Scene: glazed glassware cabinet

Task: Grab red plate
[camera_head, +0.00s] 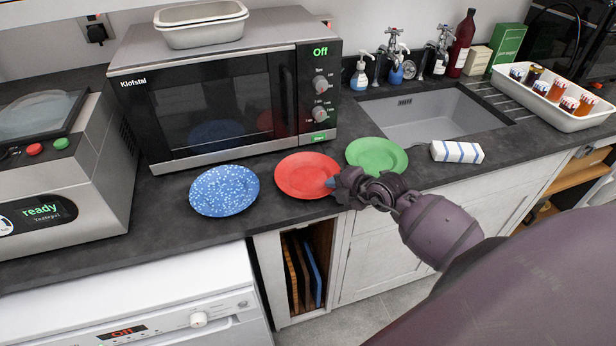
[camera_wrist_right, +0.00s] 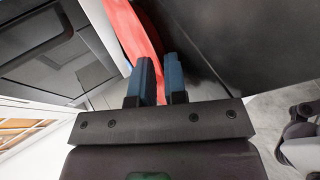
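The red plate (camera_head: 305,174) lies on the dark counter in front of the microwave, between a speckled blue plate (camera_head: 224,190) and a green plate (camera_head: 377,155). My right gripper (camera_head: 332,183) is at the red plate's right front rim. In the wrist view, its two blue-tipped fingers (camera_wrist_right: 160,78) are close together, with the red plate (camera_wrist_right: 134,32) running into the narrow gap between them. The fingers look shut on its rim; the exact contact is partly hidden. My left gripper is not in view.
The microwave (camera_head: 225,100) stands close behind the plates. A blue-striped white block (camera_head: 457,152) lies right of the green plate, by the sink (camera_head: 435,118). A grey appliance (camera_head: 60,185) stands at the left. The counter's front edge is just below the plates.

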